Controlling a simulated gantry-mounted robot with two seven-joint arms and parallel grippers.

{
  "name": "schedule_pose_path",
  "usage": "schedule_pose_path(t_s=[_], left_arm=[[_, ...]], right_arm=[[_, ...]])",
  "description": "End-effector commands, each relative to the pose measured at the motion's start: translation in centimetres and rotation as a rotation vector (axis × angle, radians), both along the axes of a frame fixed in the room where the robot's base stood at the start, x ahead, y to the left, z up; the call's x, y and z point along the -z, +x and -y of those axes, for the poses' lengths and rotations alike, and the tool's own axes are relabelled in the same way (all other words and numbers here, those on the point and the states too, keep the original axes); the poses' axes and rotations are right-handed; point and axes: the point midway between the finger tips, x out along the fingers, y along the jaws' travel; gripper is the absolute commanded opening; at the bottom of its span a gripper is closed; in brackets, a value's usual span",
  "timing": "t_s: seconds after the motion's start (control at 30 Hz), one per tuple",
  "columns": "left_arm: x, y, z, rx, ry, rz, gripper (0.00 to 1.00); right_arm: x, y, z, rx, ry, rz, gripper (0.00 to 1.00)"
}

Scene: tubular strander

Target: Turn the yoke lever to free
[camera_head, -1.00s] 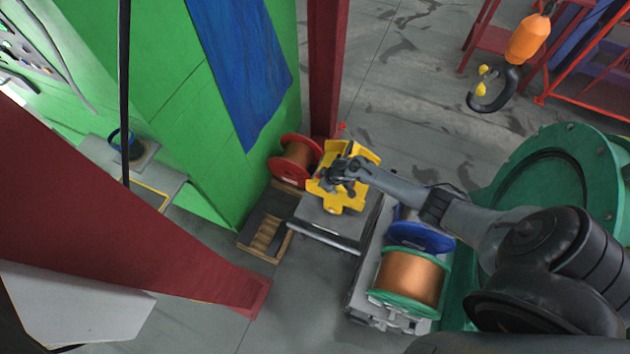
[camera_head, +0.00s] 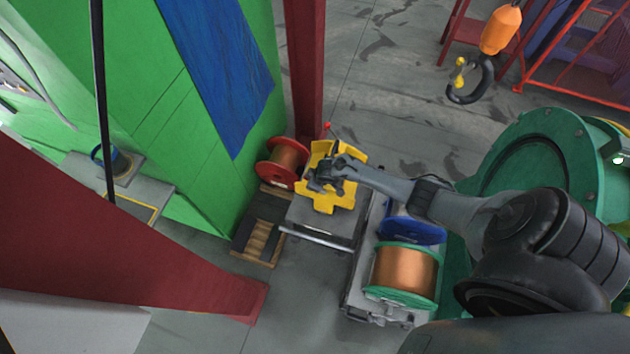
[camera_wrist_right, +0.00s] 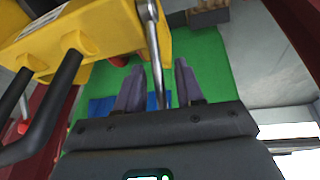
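The yellow yoke (camera_head: 323,203) sits on a grey cart in the middle of the head view. It also fills the upper left of the right wrist view (camera_wrist_right: 95,28). My right gripper (camera_head: 325,178) is at the yoke, small and dark in the head view. In the right wrist view its two fingers (camera_wrist_right: 157,75) stand apart. A shiny metal rod (camera_wrist_right: 154,45), which looks like the lever, runs down between them. I see a gap beside the rod; contact is not clear. My left gripper is not in view.
A red-flanged spool (camera_head: 283,162) stands just left of the yoke. A blue spool (camera_head: 412,230) and a green-flanged copper spool (camera_head: 404,270) lie to the right, below my arm. Black handles (camera_wrist_right: 62,90) stick out near the gripper. An orange hook (camera_head: 500,30) hangs at upper right.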

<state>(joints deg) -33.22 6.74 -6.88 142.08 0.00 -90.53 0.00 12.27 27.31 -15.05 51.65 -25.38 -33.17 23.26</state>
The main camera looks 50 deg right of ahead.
Motion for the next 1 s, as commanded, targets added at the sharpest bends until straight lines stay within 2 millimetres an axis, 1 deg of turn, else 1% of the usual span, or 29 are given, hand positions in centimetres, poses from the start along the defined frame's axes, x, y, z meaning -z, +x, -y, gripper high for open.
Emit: schedule_pose_path(t_s=[0.17,0.5,0.7,0.8,1.0], left_arm=[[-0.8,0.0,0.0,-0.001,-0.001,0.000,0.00],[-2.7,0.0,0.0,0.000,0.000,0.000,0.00],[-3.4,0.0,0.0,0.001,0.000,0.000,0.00],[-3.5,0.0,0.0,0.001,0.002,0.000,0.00],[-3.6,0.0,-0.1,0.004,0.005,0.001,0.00]], right_arm=[[-1.4,-0.5,0.0,0.000,-0.001,0.000,0.37],[-6.3,-2.4,-0.2,-0.002,-0.002,0.000,0.37],[-8.7,-3.4,-0.4,-0.001,-0.001,-0.002,0.37],[-9.4,-3.6,-0.4,0.000,0.000,0.000,0.37],[-9.9,-3.9,-0.5,0.000,-0.002,-0.002,0.37]])
